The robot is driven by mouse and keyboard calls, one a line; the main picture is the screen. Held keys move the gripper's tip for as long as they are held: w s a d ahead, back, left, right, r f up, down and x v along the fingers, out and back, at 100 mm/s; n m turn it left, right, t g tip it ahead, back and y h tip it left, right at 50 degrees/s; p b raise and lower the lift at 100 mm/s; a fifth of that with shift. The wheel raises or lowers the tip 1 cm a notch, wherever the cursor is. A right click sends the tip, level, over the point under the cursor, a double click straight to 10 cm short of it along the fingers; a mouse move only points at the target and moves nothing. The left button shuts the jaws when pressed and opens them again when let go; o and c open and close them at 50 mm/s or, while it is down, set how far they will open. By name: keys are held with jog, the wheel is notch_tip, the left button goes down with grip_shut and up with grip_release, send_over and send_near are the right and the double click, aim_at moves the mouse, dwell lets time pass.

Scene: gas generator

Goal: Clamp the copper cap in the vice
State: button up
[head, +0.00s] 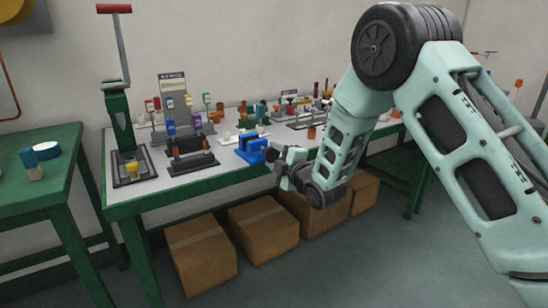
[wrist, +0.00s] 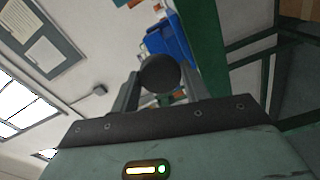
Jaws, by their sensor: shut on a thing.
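My gripper (head: 280,158) is at the front edge of the green-framed table, just right of the blue vice (head: 251,150). In the wrist view, my gripper (wrist: 160,80) is shut on a dark round piece (wrist: 160,73) between its two fingers. The piece looks dark grey there, so I cannot confirm from its colour that it is the copper cap. The vice also shows in the wrist view (wrist: 178,38), beyond the fingers and partly hidden by the piece. The piece and the vice look apart.
A green press with a red handle (head: 115,95) stands at the table's left end. A black rack (head: 191,157) is left of the vice. Several small parts crowd the back of the table. Cardboard boxes (head: 200,256) stand underneath. A second green table (head: 45,172) is at left.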

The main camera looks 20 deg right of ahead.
jog(key=shift+f, duration=0.1)
jog(key=shift+m+b, duration=0.55)
jog(key=shift+m, duration=0.85)
jog(key=o, duration=1)
jog(key=n+b, duration=0.3)
jog(key=shift+f+n, duration=0.1)
jog(key=shift+n, duration=0.3)
jog(key=shift+r+n+b, duration=0.2)
jog(key=shift+n+b, duration=0.1)
jog(key=shift+n, duration=0.6)
